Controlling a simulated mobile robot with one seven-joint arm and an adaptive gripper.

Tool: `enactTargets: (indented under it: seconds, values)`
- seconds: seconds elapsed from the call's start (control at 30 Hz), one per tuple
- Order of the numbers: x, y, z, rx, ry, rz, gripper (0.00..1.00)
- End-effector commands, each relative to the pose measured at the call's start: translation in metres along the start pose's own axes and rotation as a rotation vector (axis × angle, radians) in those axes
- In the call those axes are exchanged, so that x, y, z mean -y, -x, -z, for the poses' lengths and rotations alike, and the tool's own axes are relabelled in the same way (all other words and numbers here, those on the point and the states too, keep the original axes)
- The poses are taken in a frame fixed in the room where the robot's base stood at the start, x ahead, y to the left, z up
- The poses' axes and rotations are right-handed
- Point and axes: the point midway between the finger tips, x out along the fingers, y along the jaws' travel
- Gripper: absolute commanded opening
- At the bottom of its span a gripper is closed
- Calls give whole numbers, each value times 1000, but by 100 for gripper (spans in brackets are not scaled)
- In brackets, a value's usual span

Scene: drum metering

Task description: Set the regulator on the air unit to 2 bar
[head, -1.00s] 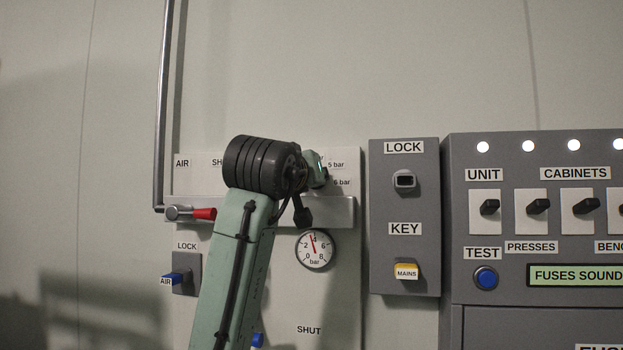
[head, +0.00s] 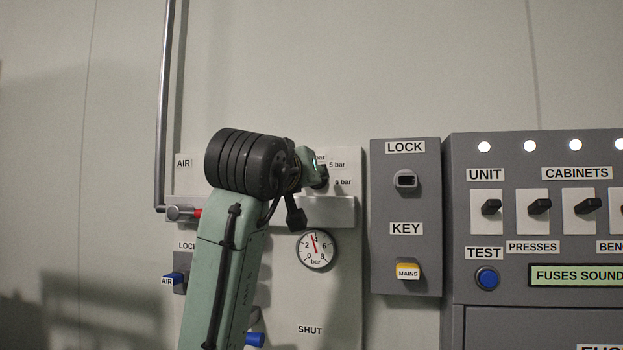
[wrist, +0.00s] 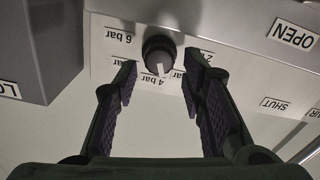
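The regulator knob (wrist: 159,55) is dark and round, with a white mark pointing at the "4 bar" label in the wrist view. "2 bar" and "6 bar" labels lie to either side of it. My gripper (wrist: 158,82) is open, with its two fingers apart on either side just short of the knob; I see no contact. In the head view my arm hides part of the air unit's panel (head: 345,215), and the gripper is mostly hidden behind my wrist. The round gauge (head: 317,250) has its red needle close to 4 bar.
A grey LOCK/KEY box (head: 405,205) and a switch cabinet (head: 540,255) stand right of the air unit. Bare wall lies above.

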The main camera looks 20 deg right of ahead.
Motion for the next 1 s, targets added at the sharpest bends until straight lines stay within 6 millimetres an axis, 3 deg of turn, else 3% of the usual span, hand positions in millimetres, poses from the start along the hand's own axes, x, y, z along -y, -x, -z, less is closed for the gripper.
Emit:
enactTargets:
  seconds: [0.2,0.4,0.77,1.0]
  values:
    - [0,49,1,-3,-1,-1,38]
    - [0,76,0,-1,-1,-1,38]
    - [0,84,0,1,0,0,38]
    - [1,85,1,3,-7,-11,48]
